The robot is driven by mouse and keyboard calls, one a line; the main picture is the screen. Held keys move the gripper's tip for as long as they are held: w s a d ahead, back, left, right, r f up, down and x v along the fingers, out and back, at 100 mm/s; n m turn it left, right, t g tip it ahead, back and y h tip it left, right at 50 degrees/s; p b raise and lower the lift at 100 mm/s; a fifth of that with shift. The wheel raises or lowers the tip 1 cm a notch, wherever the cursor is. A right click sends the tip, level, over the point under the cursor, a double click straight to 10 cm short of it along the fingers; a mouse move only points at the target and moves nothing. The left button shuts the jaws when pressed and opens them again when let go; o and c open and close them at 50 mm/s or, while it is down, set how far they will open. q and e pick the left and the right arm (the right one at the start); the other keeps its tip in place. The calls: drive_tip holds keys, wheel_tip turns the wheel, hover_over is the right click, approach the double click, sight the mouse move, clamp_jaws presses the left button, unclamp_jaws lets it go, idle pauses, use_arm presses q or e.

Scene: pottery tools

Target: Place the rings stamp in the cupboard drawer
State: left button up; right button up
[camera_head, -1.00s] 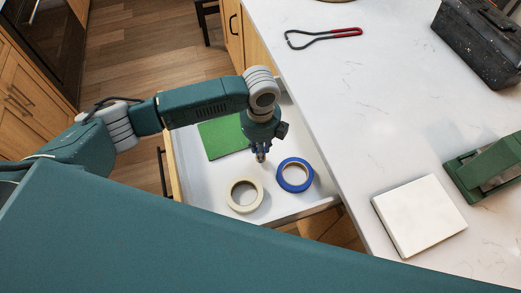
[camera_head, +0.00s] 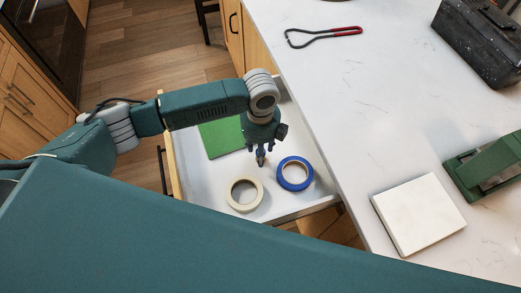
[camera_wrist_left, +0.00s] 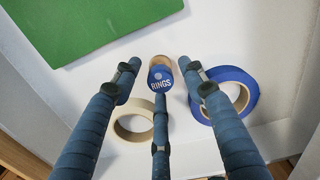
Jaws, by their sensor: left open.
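The rings stamp (camera_wrist_left: 160,74), a small cylinder with a blue "RINGS" label and a tan end, is inside the open white cupboard drawer (camera_head: 190,172). In the left wrist view it sits between my spread fingers, apart from the side fingers. Whether the front finger touches it I cannot tell. My left gripper (camera_head: 261,158) points down into the drawer and is open, between the green sheet and the tape rolls. In the head view the gripper mostly hides the stamp. My right gripper is not in view.
The drawer also holds a green sheet (camera_head: 221,138), a cream tape roll (camera_head: 231,201) and a blue tape roll (camera_head: 308,181). The white countertop (camera_head: 350,110) beside it bears a red-handled tool (camera_head: 345,32), a white slab (camera_head: 418,214), a dark box (camera_head: 480,45) and a green tool (camera_head: 480,172).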

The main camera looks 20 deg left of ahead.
use_arm(q)
wheel_tip(320, 180, up, 12)
drive_tip(key=b, duration=0.2)
drive_tip(key=shift+f, duration=0.15)
idle(0.5)
